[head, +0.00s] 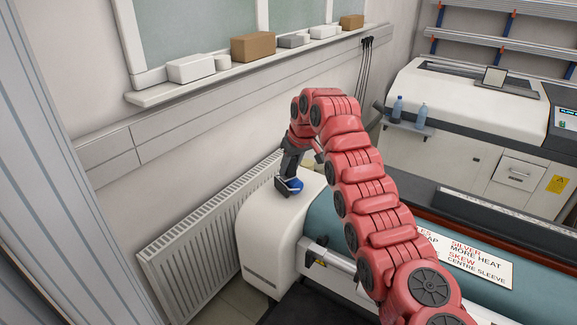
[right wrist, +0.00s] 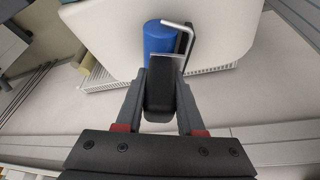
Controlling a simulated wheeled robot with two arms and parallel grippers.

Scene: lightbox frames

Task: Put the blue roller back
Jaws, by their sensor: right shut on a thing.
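The blue roller (head: 294,184) is at the top of the white end housing (head: 275,225) of the large machine, at the end of my right arm. In the right wrist view its blue cylinder (right wrist: 168,45) lies beyond the fingertips, with a bent metal wire frame and a black handle (right wrist: 159,98). My right gripper (head: 290,163) points down over the housing. In the right wrist view it (right wrist: 160,95) is shut on the black handle, one finger on each side. I cannot tell whether the roller touches the housing. My left gripper is out of view.
A radiator (head: 200,240) stands along the wall left of the housing. A window sill (head: 290,55) above holds several boxes. The machine's teal roll (head: 410,225) carries a sign (head: 470,258). Two blue bottles (head: 397,108) stand on a small shelf behind my arm.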

